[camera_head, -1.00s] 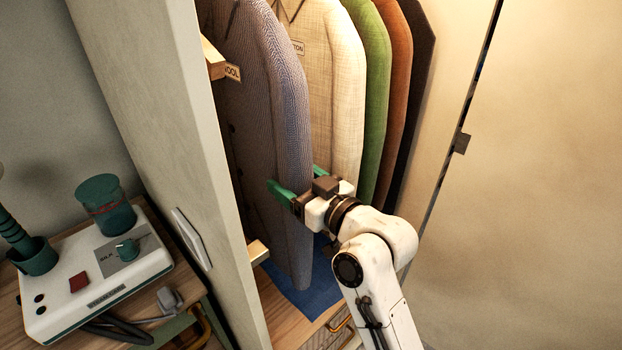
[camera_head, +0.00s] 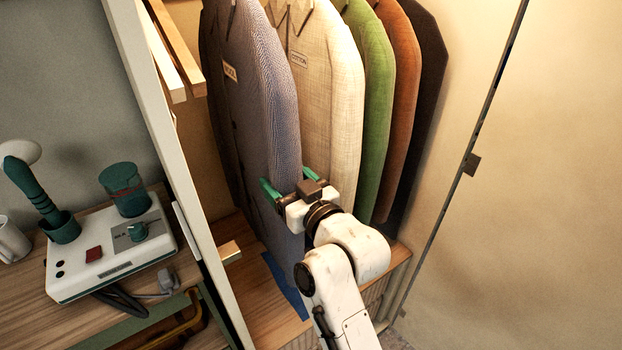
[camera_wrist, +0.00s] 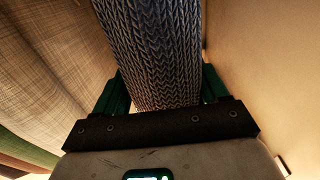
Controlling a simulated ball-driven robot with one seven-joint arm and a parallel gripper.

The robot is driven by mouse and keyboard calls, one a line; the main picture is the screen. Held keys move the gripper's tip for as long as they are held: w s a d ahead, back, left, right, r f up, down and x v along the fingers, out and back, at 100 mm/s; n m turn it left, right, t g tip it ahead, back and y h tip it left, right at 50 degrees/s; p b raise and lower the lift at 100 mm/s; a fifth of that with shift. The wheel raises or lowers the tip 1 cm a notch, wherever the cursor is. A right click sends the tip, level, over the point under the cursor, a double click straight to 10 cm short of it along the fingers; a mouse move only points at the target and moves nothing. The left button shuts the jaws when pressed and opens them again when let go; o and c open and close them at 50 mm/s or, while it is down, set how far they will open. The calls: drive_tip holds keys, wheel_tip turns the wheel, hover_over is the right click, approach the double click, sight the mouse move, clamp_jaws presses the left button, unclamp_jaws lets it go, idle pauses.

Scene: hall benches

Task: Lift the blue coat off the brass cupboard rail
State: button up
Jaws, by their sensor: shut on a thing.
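The blue coat (camera_head: 262,85), a blue-grey herringbone one with a WOOL tag, hangs at the left end of the row in the open cupboard. My gripper (camera_head: 285,190) is shut on its front edge, low on the coat, with one green finger on each side. In the wrist view the coat (camera_wrist: 152,50) runs up between the two green fingers of my gripper (camera_wrist: 162,92). The brass rail and the top of the coat are out of view.
A cream coat (camera_head: 335,95) tagged COTTON hangs close on the right, then green (camera_head: 372,85), orange (camera_head: 402,100) and dark (camera_head: 430,70) coats. A blue cloth (camera_head: 288,285) lies on the cupboard floor. A bench with a white device (camera_head: 110,255) stands left.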

drive_tip(key=shift+s+r, duration=0.1)
drive_tip(key=shift+r, duration=0.1)
drive_tip(key=p+v, duration=0.2)
drive_tip(key=v, duration=1)
drive_tip(key=shift+s+d+r+p, duration=0.2)
drive_tip(key=shift+s+d+p, duration=0.05)
drive_tip(key=shift+s+p, duration=0.1)
idle(0.5)
drive_tip(key=shift+d, duration=0.1)
idle(0.4)
